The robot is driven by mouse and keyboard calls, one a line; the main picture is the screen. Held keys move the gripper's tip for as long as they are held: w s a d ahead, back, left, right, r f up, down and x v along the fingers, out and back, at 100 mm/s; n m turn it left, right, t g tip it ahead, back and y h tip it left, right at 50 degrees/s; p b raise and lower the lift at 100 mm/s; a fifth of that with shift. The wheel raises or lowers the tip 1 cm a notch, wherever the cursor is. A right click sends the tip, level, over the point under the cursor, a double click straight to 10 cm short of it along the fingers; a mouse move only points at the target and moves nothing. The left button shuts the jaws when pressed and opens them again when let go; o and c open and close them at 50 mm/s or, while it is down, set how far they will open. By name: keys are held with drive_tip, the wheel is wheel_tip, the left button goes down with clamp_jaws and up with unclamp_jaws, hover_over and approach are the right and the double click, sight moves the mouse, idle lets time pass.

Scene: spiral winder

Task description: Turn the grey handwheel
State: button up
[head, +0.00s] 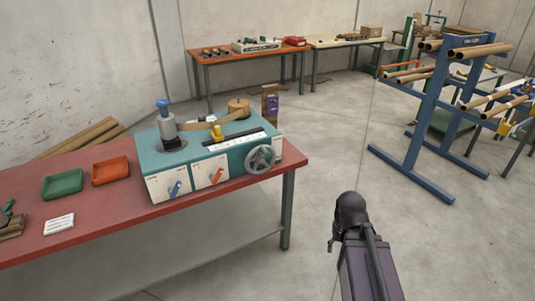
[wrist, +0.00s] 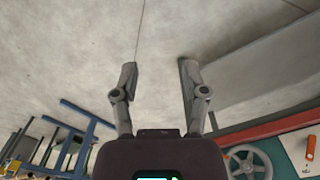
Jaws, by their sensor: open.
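The grey handwheel (head: 260,160) is a spoked wheel on the front right of the teal winder machine (head: 246,137). In the head view a small green part shows at the wheel's upper right. The wheel also shows at the bottom right of the wrist view (wrist: 247,163), partly cut off by the frame edge. In the wrist view my gripper (wrist: 158,66) is open and empty, its two fingers apart over bare floor. It is away from the wheel and not touching it. In the head view my arm is right of the machine, and the fingers cannot be made out.
The machine stands on a red-topped workbench (head: 100,231) with a green tray (head: 62,185), an orange tray (head: 110,170) and a white card. Its front has a blue lever and an orange lever. A blue rack (head: 430,110) with cardboard tubes stands right. Floor between is clear.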

drive_tip(key=shift+d, duration=0.15)
drive_tip(key=shift+o, duration=0.9)
drive_tip(key=w+a+f+m+t+y+b, duration=0.1)
drive_tip(key=w+a+m+t+y+b, duration=0.5)
drive_tip(key=w+a, duration=0.8)
drive_tip(key=w+a+r+m+t+y+b, duration=0.2)
drive_tip(key=w+r+m+t+b, duration=0.1)
drive_tip(key=w+m, duration=0.5)
drive_tip(key=w+a+r+m+t+y+b, duration=0.1)
drive_tip(key=w+a+r+m+t+b, duration=0.1)
drive_tip(key=w+m+t, duration=0.4)
drive_tip(key=shift+w+a+r+m+y+b, duration=0.35)
drive_tip(key=shift+w+m+b, duration=0.85)
drive_tip(key=shift+m, duration=1.7)
drive_tip(key=shift+s+d+r, duration=0.1)
drive_tip(key=shift+s+r, duration=0.05)
